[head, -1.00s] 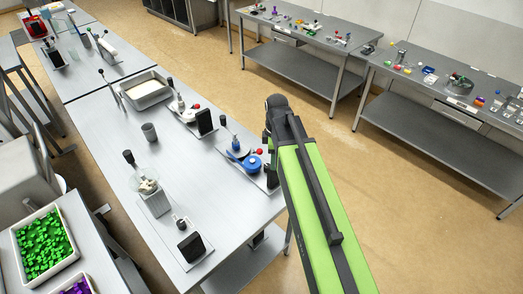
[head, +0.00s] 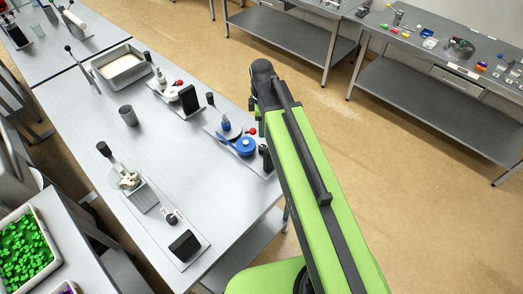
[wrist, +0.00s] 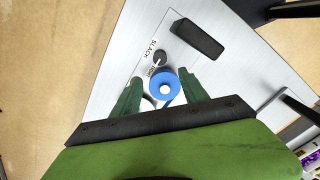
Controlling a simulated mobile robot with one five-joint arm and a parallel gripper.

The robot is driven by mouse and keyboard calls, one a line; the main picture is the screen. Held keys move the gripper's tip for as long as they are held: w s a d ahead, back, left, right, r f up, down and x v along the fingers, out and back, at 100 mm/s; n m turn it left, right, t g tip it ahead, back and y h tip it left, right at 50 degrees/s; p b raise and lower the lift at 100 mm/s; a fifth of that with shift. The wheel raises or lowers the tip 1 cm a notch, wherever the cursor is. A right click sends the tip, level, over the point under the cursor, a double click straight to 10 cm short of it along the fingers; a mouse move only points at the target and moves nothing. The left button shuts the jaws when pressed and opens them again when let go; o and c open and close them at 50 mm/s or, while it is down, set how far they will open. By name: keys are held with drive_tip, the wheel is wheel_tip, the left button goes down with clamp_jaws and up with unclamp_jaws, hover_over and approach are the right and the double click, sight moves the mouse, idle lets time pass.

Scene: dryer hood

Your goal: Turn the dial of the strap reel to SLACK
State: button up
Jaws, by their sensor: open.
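In the wrist view a round blue disc with a white centre (wrist: 164,86) lies between my green fingers. My gripper (wrist: 160,78) is open, one finger on each side of the disc; contact cannot be told. Just above the disc is a small dark knob (wrist: 160,56). The word SLACK is printed left of it, and a second label is partly covered by the disc. A black block (wrist: 197,38) stands up and to the right. In the head view a blue disc (head: 245,147) sits near the table's right edge. My gripper is hidden behind my arm there.
A bin of green pieces (head: 25,250) is at lower left. Floor is clear to the right.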

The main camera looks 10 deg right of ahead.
sight(262, 147)
wheel_tip(262, 147, down, 13)
drive_tip(key=b, duration=1.1)
drive_tip(key=shift+s, duration=0.15)
drive_tip(key=shift+r, duration=0.1)
